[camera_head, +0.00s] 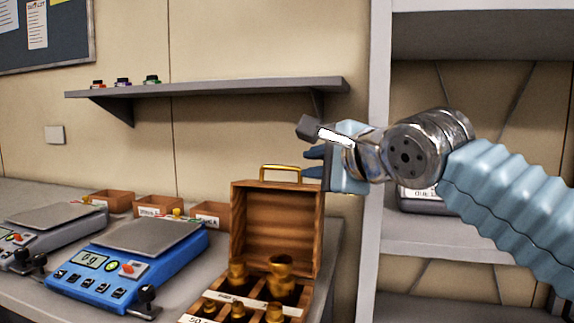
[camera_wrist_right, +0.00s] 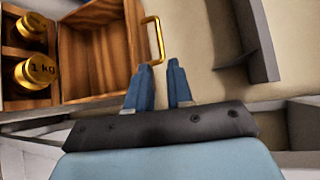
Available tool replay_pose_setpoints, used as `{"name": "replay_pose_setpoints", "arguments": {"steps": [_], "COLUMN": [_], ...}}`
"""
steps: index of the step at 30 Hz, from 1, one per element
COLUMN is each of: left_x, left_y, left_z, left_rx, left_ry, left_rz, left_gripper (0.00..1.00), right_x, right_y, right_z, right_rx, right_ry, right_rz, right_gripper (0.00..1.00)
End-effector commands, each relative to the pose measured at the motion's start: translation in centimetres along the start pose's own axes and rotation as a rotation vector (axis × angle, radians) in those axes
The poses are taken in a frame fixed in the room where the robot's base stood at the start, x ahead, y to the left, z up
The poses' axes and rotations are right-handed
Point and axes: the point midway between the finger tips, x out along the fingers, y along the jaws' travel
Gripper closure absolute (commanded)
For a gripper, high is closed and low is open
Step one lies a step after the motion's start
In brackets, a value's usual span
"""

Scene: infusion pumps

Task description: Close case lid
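The wooden case (camera_head: 240,308) stands on the counter with its lid (camera_head: 276,226) upright and open. A brass handle (camera_head: 281,169) sits on the lid's top edge. Several brass weights (camera_head: 281,274) are in the case; one marked 1 kg (camera_wrist_right: 35,73) shows in the right wrist view. My right gripper (camera_head: 312,162) is beside the lid's upper right, near the handle. In the right wrist view its two blue fingers (camera_wrist_right: 162,68) are apart with nothing between them, and the handle (camera_wrist_right: 154,38) lies just beyond the tips. My left gripper is not in view.
A blue scale (camera_head: 130,262) stands left of the case, with a grey scale (camera_head: 45,232) further left. Small wooden boxes (camera_head: 158,206) stand behind them. A wall shelf (camera_head: 205,88) is above, and a shelf rack (camera_head: 470,35) stands at the right.

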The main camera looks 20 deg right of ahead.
Motion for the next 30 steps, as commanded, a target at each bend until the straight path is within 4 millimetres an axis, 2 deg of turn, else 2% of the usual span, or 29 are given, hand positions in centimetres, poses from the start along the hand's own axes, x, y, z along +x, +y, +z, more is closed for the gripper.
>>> {"name": "replay_pose_setpoints", "arguments": {"steps": [1,6,12,17,24,25,29,30], "left_x": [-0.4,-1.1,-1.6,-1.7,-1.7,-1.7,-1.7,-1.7], "left_y": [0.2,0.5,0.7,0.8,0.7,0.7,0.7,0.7], "left_z": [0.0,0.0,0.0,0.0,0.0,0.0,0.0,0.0], "left_rx": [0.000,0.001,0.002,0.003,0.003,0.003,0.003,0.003], "left_ry": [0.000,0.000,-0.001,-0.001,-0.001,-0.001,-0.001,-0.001], "left_rz": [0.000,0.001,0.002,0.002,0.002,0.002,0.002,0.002], "left_gripper": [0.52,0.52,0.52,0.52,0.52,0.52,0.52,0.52], "right_x": [1.3,5.2,8.2,9.2,9.3,9.3,9.2,9.2], "right_y": [-0.1,-0.1,-0.1,0.0,0.0,0.0,0.0,0.0], "right_z": [0.1,0.1,0.0,0.0,0.0,0.0,0.0,0.0], "right_rx": [-0.002,-0.001,-0.001,0.000,0.000,0.000,0.000,0.000], "right_ry": [0.001,0.001,0.001,0.001,0.001,0.001,0.001,0.001], "right_rz": [0.005,0.003,0.002,0.001,0.000,0.000,0.000,0.000], "right_gripper": [0.79,0.79,0.79,0.79,0.79,0.80,1.00,1.00]}}
